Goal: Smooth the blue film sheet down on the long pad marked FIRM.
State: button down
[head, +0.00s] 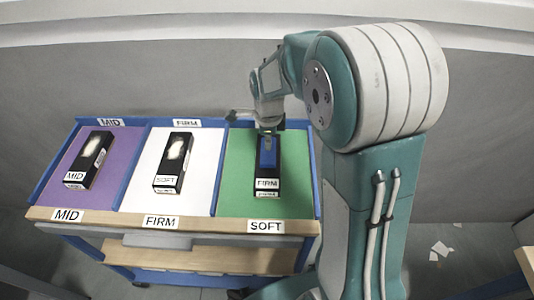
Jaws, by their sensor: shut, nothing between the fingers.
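The long pad marked FIRM (267,190) is a black block on the green section (237,180) of the cart, above the SOFT front label. A blue film sheet (268,158) lies along its top; its far end is partly hidden by my gripper. My gripper (268,143) is shut and empty, pointing down at the far part of the blue film. I cannot tell whether its fingertips touch the film.
A black pad marked MID (88,163) lies on the purple section at left. A black pad marked SOFT (172,165) lies on the white section. Blue dividers (134,166) separate the sections. A wooden lip (195,223) runs along the cart's front.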

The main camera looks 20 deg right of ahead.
aim_at(268, 152)
notch_tip(268, 152, up, 6)
jog(key=shift+r, duration=0.25)
dwell(0.5)
jog(key=shift+w+d+f, duration=0.2)
jog(key=shift+w+f, duration=0.35)
jog(key=shift+f, duration=0.45)
jog(key=shift+w+d+f, duration=0.15)
jog(key=shift+w+f, duration=0.4)
jog(key=shift+f, duration=0.45)
jog(key=shift+w+d+f, duration=0.2)
jog(key=shift+w+f, duration=0.35)
jog(key=shift+f, duration=0.45)
jog(key=shift+f, duration=1.3)
dwell(0.6)
notch_tip(268, 152, up, 9)
jog(key=shift+f, duration=0.2)
dwell(0.6)
dwell(0.9)
